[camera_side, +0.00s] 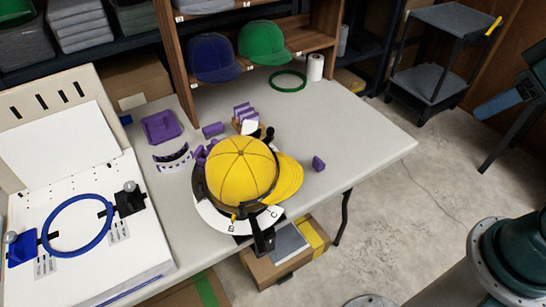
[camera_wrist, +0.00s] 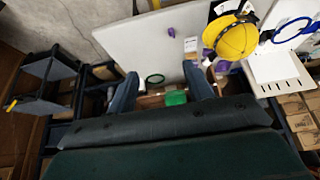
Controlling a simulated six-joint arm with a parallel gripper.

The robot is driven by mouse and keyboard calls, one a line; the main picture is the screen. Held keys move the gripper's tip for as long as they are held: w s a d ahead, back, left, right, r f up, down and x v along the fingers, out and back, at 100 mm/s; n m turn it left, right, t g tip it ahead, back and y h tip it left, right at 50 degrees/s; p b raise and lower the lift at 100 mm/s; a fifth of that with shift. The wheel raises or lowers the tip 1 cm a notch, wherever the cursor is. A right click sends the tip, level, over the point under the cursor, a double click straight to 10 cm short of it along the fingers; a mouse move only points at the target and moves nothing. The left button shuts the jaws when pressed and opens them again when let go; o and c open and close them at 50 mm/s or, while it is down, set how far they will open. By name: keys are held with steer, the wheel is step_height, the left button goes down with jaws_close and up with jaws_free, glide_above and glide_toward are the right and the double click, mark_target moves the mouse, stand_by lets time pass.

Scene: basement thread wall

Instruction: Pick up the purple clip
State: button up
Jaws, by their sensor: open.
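A small purple clip-like piece (camera_side: 318,163) sits alone on the grey table to the right of the yellow cap; it also shows in the wrist view (camera_wrist: 171,31). Several other purple pieces stand around a small holder (camera_side: 243,113) behind the cap, and one small purple block (camera_side: 213,130) lies left of it. I cannot tell for certain which one is the clip. My gripper (camera_wrist: 160,70) is open and empty, its two blue-grey fingers wide apart. In the side view it is at the right edge, away from the table and all purple pieces.
The yellow cap (camera_side: 242,170) sits on a round fixture near the table's front edge. A purple tray (camera_side: 161,127) lies at left, by a white machine with a blue hoop (camera_side: 78,225). A wooden shelf with caps (camera_side: 213,57) stands behind. The table's right end is clear.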

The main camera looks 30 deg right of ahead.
steer(key=shift+o, duration=0.6)
steer(key=shift+w+r, duration=0.1)
steer(key=w+a+r+n, duration=0.25)
steer(key=w+a, duration=0.25)
steer(key=w, duration=0.7)
steer(key=n+g+y, duration=0.1)
steer(key=n+y, duration=0.1)
steer(key=n, duration=0.3)
glide_above(201, 150)
steer(key=s+d, duration=0.2)
steer(key=s, duration=0.3)
step_height(201, 150, down, 17)
steer(key=shift+x, duration=4.15)
steer(key=shift+w+f, duration=0.1)
steer(key=shift+f, duration=0.05)
